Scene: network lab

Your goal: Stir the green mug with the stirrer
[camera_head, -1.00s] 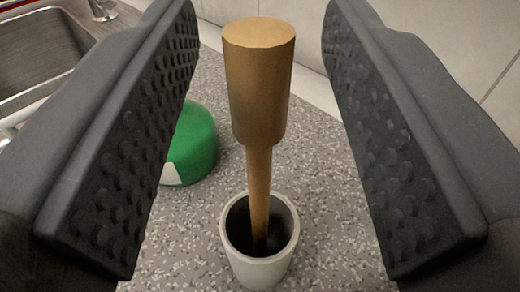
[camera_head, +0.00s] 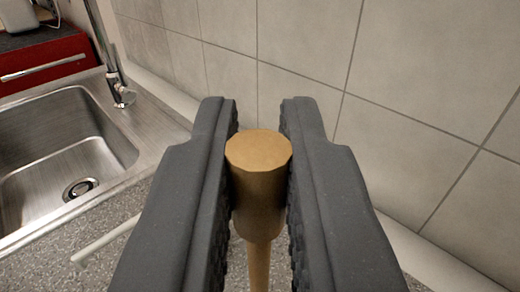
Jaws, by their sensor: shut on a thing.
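My gripper (camera_head: 262,150) is shut on the stirrer (camera_head: 258,185). The stirrer is a brown wooden piece with a thick, faceted cylindrical handle and a thinner shaft (camera_head: 257,262) below. The two dark grey jaws press on the thick handle from left and right. The stirrer stands about upright between them. Its lower end runs out of the bottom of the picture, so I cannot tell what is at its tip. The green mug is not in view now.
A steel sink (camera_head: 60,150) with a tap (camera_head: 110,60) is at the left. A red drawer front (camera_head: 50,65) is beyond it. A tiled wall (camera_head: 310,60) closes off the back and right. Speckled grey worktop (camera_head: 130,240) shows at the lower left, with a pale rod (camera_head: 105,240) on it.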

